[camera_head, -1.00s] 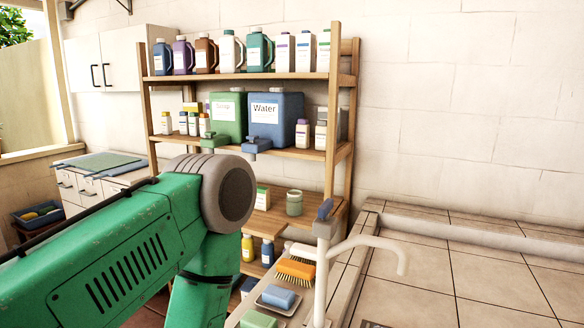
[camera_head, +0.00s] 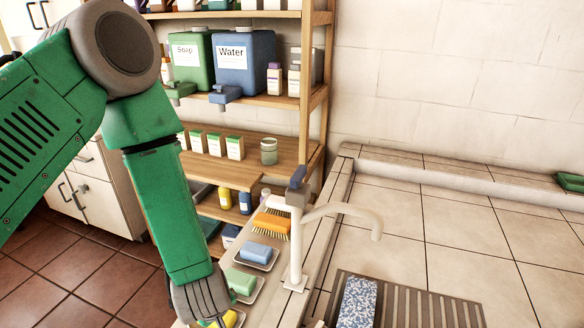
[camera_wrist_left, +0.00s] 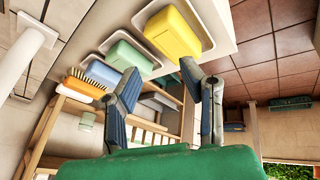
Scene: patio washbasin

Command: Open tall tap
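My left arm hangs down left of the tap, with the wrist low at the bottom edge of the head view. In the left wrist view my left gripper (camera_wrist_left: 160,72) has its two fingers apart with nothing between them. It is clear of the tap. My right gripper is not in view.
Soap trays with a yellow bar (camera_wrist_left: 172,32), a green bar (camera_head: 240,281) and a blue bar (camera_head: 257,252), plus an orange brush (camera_head: 271,224), line the narrow ledge near my left wrist. A wooden shelf (camera_head: 240,175) stands behind. A speckled sponge (camera_head: 358,302) lies on a ribbed mat.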

